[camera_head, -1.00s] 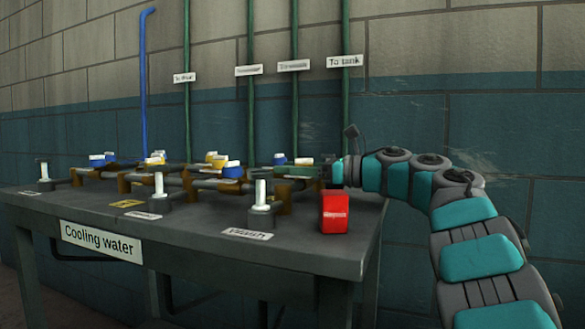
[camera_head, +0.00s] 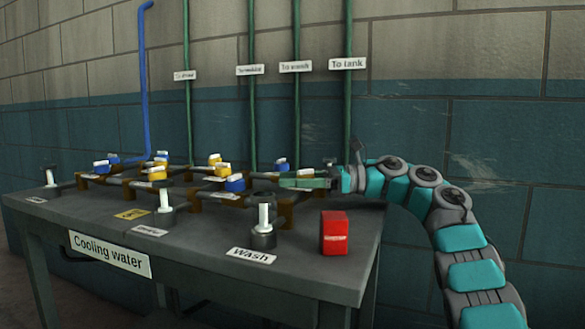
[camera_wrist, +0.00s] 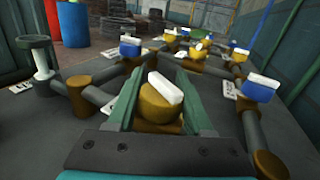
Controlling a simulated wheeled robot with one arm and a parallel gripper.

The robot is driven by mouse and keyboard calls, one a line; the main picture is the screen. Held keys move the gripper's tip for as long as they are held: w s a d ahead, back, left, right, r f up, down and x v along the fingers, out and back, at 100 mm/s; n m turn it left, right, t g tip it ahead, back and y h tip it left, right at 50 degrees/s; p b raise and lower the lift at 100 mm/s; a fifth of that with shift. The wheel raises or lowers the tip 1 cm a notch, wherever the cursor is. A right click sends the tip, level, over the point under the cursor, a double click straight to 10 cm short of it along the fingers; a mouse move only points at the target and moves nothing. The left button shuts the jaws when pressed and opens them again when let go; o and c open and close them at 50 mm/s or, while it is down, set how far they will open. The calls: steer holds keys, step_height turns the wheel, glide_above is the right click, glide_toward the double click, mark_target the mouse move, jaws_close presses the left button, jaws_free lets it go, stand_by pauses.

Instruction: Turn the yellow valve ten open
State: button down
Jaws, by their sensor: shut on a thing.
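A yellow valve (camera_wrist: 158,108) with a white bar on top sits in the middle of the wrist view. Its white bar (camera_wrist: 165,88) runs slanted, from upper left to lower right. The green fingers of my gripper (camera_wrist: 162,95) stand on either side of the yellow knob and are shut on it. In the head view my gripper (camera_head: 303,181) is level at the right end of the pipework, and the held valve is hidden there. I cannot read a number ten on any valve.
Blue valves (camera_wrist: 261,88) and more yellow valves (camera_head: 156,173) stand on pipes across the dark table (camera_head: 205,250). A white-topped post (camera_head: 263,228) and a red box (camera_head: 335,232) are near the front. The wall with green pipes (camera_head: 298,120) is behind.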

steer(key=n+g+p, duration=0.1)
steer(key=p, duration=0.2)
steer(key=shift+r+g, duration=0.35)
steer(key=shift+g, duration=0.05)
steer(key=p, duration=0.1)
steer(key=n+g+p, duration=0.1)
steer(key=p, duration=0.1)
steer(key=shift+s+g, duration=0.2)
steer(key=shift+g, duration=0.1)
steer(key=n+g+p, duration=0.1)
steer(key=p, duration=0.2)
steer(key=shift+s+f+h, duration=0.1)
steer(key=shift+s+h, duration=0.05)
steer(key=shift+h, duration=0.25)
steer(key=shift+d+f+n+g+p, duration=0.1)
steer(key=shift+f+n+g+p, duration=0.15)
steer(key=shift+g+p, duration=0.35)
steer(key=shift+c, duration=1.5)
jaws_free()
steer(key=shift+s+f+b, duration=0.1)
steer(key=shift+f+b, duration=0.05)
steer(key=shift+b, duration=0.35)
